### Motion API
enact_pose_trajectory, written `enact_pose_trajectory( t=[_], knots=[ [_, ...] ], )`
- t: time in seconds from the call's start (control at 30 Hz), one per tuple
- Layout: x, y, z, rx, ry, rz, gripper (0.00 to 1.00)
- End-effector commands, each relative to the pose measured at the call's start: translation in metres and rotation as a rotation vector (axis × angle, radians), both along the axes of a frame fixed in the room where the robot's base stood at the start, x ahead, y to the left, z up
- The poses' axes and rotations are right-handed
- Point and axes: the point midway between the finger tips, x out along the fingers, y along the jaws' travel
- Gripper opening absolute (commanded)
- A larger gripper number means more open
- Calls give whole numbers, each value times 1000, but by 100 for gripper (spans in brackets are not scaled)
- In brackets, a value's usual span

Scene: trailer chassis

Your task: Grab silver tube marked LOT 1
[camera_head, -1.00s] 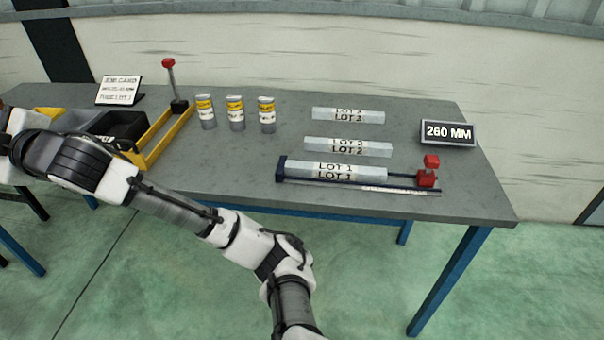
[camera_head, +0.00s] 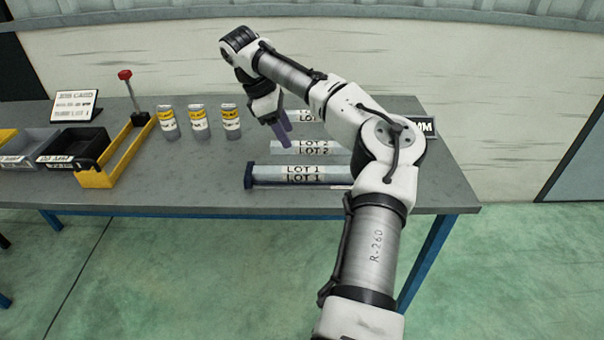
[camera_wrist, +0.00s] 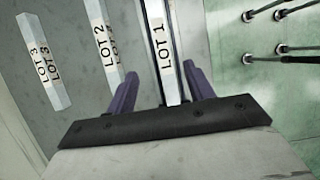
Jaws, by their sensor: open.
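The silver tube marked LOT 1 (camera_head: 270,173) lies at the front of the bench in a dark blue holder (camera_head: 248,177). Its right end is hidden by my arm. My gripper (camera_head: 287,138) has purple fingers and hangs above the bench, over the LOT 2 tube area. It is open and empty. In the wrist view, the LOT 1 tube (camera_wrist: 155,25) runs lengthwise between the two spread fingers of my gripper (camera_wrist: 160,73), with its lower end close to the palm edge. I cannot tell the remaining height, but the fingers look apart from the tube.
The LOT 2 tube (camera_wrist: 98,20) and LOT 3 tube (camera_wrist: 36,40) lie parallel behind it. Three yellow-banded cans (camera_head: 199,124) stand to the left, beside a yellow frame (camera_head: 95,178) with a red-topped post and a black bin (camera_head: 85,150). A sign at right is partly covered by my arm.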

Motion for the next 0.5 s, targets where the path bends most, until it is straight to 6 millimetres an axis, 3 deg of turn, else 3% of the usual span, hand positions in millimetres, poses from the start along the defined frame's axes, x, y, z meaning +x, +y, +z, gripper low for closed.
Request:
enact_pose_trajectory(
  t=[0.03,0.23,0.5],
  knots=[
    [-1,-4,-12,2,3,0,53],
    [0,-18,-44,1,-1,0,53],
    [-1,-25,-63,2,-3,1,53]
  ],
)
